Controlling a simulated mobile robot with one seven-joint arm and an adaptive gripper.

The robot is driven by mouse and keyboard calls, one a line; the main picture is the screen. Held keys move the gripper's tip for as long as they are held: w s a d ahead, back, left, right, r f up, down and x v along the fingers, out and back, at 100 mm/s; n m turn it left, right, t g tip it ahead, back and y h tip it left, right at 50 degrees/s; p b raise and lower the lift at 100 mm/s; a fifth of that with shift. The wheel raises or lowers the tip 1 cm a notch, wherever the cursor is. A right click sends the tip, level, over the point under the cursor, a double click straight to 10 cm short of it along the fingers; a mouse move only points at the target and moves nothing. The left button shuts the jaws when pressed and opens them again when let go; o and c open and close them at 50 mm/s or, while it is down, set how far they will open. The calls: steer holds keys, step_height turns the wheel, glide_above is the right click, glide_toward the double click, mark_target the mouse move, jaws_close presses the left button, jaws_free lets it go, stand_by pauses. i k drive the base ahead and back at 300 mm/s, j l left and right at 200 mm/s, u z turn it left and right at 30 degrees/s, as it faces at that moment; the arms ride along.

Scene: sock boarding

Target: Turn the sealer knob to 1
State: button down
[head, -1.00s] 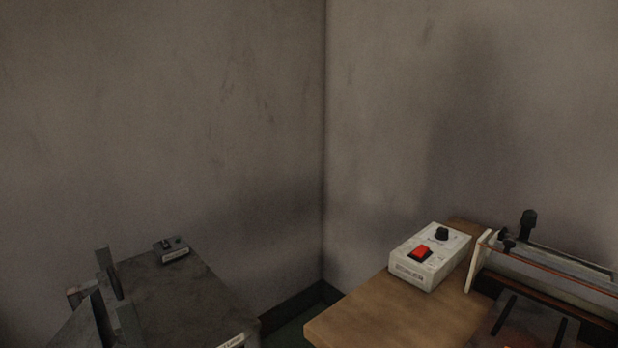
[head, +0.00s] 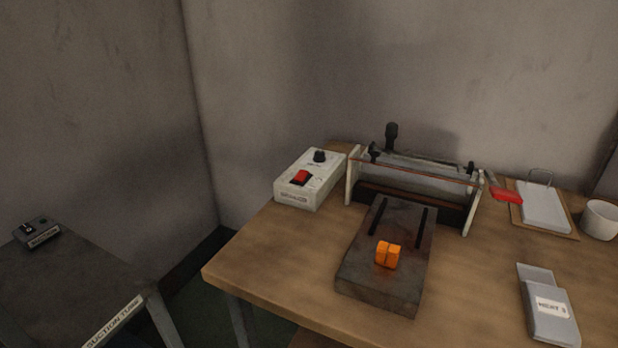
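The sealer's control box (head: 309,184) is a pale box on the back left of the wooden table. It has a black knob (head: 319,156) on its sloped top and a red rocker switch (head: 300,177) below the knob. The knob's setting and its marks are too small to read. The sealer (head: 415,176), with its bar and upright black handle, stands just right of the box. My gripper is not in view.
A dark plate (head: 360,275) with an orange block (head: 387,254) lies before the sealer. A red-handled tool (head: 506,195), clipboard (head: 543,207), white cup (head: 600,219) and grey labelled packet (head: 549,311) are at right. A grey suction table (head: 70,278) stands left, across a gap.

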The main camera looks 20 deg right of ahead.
mark_target(319, 154)
steer(key=i+z, duration=0.15)
steer(key=z, duration=0.15)
steer(key=i+j+z, duration=0.2)
steer(key=i, duration=0.55)
steer(key=i+l, duration=0.05)
steer(key=l, duration=0.05)
